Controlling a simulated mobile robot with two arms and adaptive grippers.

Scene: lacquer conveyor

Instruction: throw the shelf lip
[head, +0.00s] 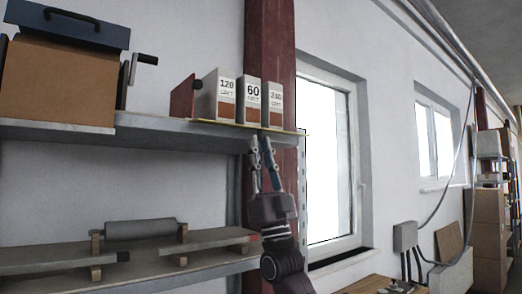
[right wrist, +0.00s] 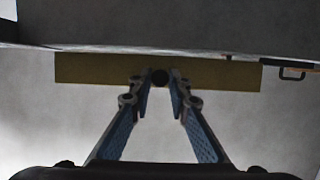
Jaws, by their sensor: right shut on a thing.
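The shelf lip (head: 222,123) is a thin yellowish strip along the front edge of the upper shelf, below the sandpaper boxes. In the right wrist view it is a long olive-yellow bar (right wrist: 100,70) with a dark round knob (right wrist: 160,77) at its middle. My right gripper (head: 262,142) reaches up from below, its fingertips at the strip. In the right wrist view its fingers (right wrist: 160,85) are shut on the knob, one on each side. My left gripper is not in view.
Boxes marked 120 (head: 217,95), 60 (head: 248,100) and 240 (head: 270,104) stand on the upper shelf (head: 160,128) just behind the lip. A brown box (head: 60,85) stands further left. Clamped boards and a roller (head: 140,229) lie on the lower shelf.

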